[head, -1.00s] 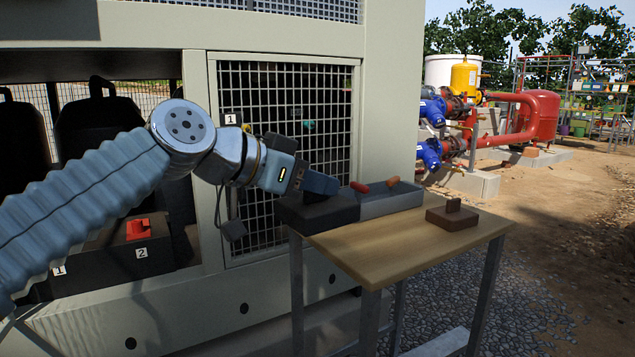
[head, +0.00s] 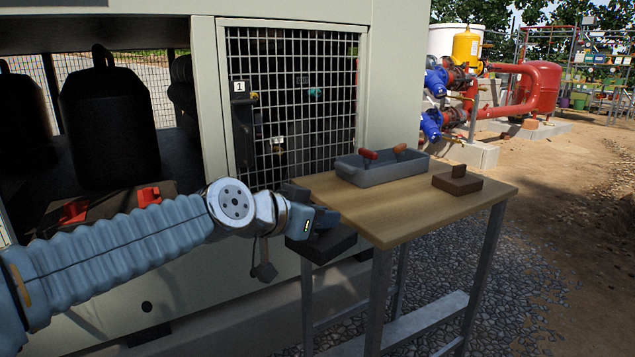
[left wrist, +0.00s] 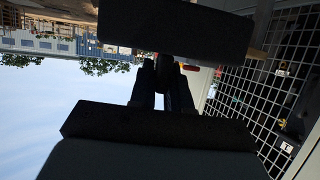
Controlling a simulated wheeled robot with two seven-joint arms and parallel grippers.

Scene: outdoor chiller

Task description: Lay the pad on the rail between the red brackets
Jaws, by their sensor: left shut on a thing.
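My left gripper (head: 322,221) is shut on the dark pad (head: 320,249) and holds it up off the table, beside the table's left edge and in front of the cabinet's mesh door. In the left wrist view the pad (left wrist: 178,32) is a flat black block across the top, at the fingertips (left wrist: 166,72). Two red brackets, a left one (head: 73,212) and a right one (head: 148,196), sit in the open cabinet bay at left. My left arm hides part of the rail between and below them. My right gripper is not in view.
The wooden table (head: 400,221) carries a grey tray (head: 380,174) with red- and orange-handled tools, and a brown block (head: 457,182). Gravel lies below.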

